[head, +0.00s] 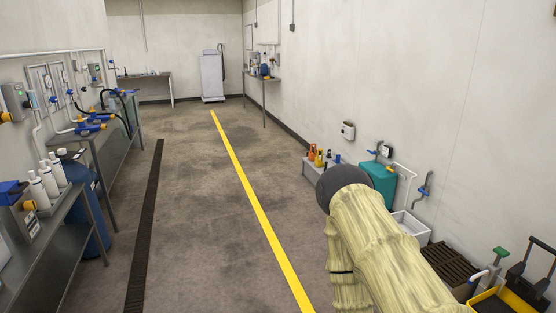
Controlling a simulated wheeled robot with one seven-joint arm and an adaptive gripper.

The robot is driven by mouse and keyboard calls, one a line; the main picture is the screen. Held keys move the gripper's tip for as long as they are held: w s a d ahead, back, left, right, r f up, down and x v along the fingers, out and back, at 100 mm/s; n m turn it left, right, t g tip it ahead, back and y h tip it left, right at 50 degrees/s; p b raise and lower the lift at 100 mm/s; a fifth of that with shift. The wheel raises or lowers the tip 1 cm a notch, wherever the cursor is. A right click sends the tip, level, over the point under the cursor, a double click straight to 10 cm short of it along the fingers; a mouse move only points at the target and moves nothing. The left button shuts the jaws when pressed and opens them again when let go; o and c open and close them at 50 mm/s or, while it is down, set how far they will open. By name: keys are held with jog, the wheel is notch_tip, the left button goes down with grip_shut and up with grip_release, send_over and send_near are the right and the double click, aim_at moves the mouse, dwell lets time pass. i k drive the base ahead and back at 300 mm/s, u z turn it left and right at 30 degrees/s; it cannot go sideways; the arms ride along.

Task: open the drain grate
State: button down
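A long, narrow dark drain grate (146,220) lies in the floor on the left. It runs from the bottom edge of the picture back toward the far end of the left bench, and it looks flat and in place. My arm, in a pale yellow cover with a dark grey rounded part, reaches in from the bottom right, well apart from the grate. My gripper's fingers do not show.
Metal benches (85,205) with bottles and valves line the left wall. A yellow line (249,190) crosses the open floor. At the lower right are a teal box (374,180), a white basin (411,227), a dark slatted crate (448,268) and a yellow bucket (505,301).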

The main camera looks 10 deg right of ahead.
aim_at(459, 257)
jog(key=z, duration=0.2)
jog(key=i, duration=1.65)
jog(key=z, duration=1.2)
jog(key=i, duration=1.5)
jog(key=z, duration=1.1)
jog(key=i, duration=0.5)
jog(key=z, duration=0.2)
